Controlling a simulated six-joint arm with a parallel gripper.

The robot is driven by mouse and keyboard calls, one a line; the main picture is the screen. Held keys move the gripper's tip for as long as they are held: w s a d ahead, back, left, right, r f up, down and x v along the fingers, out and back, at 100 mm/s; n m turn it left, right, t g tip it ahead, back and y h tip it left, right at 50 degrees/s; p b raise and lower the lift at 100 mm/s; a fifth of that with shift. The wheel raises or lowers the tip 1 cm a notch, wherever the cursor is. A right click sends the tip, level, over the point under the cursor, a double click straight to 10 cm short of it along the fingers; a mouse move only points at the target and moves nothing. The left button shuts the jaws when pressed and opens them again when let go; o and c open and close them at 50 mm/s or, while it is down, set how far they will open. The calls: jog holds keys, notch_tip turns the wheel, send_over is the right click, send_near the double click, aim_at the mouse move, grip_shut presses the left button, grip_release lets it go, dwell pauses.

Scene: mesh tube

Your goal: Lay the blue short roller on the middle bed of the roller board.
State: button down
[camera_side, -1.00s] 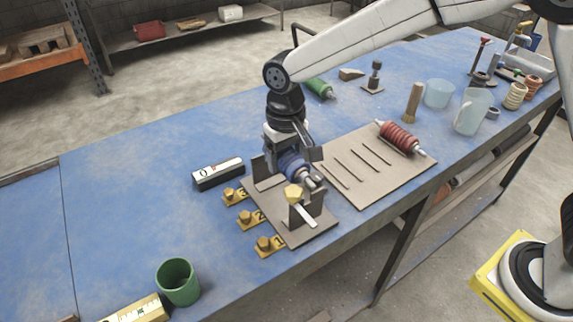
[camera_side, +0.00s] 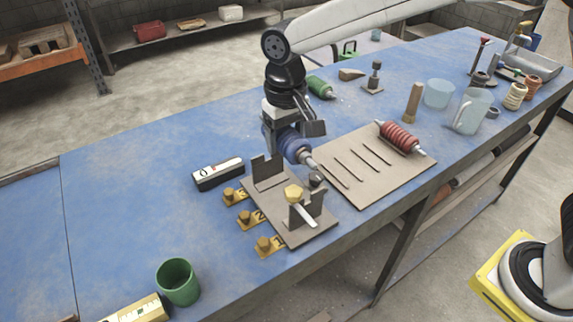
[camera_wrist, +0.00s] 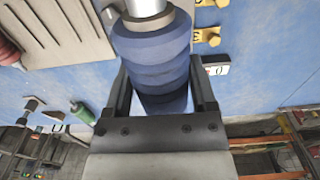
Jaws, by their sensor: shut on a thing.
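The blue roller (camera_side: 295,147) is in my gripper (camera_side: 291,133), which is shut on it and holds it raised above the back of the bracket fixture. The roller fills the middle of the wrist view (camera_wrist: 152,50), between my two fingers (camera_wrist: 160,88), with its pale metal end at the top. The roller board (camera_side: 352,190) is a brown plate to the right of the gripper, with several dark slots across it. A red roller (camera_side: 400,138) lies at its far right end. The slotted part of the board looks empty.
A green roller (camera_side: 320,87) lies behind the arm. Cups and tools stand at the far right.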

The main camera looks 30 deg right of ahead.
jog(key=shift+d, duration=0.15)
jog(key=s+d+f, duration=0.1)
jog(key=s+d, duration=0.6)
jog(key=d, duration=0.5)
jog(key=s+d, duration=0.7)
jog(key=d, duration=0.5)
jog(key=shift+f, duration=0.4)
jog(key=shift+w+d, duration=0.1)
jog(key=shift+w, duration=0.05)
send_over(372, 159)
jog(key=f, duration=0.8)
jog(key=shift+s+f, duration=0.3)
jog(key=shift+w+f, duration=0.3)
jog(key=shift+f, duration=0.05)
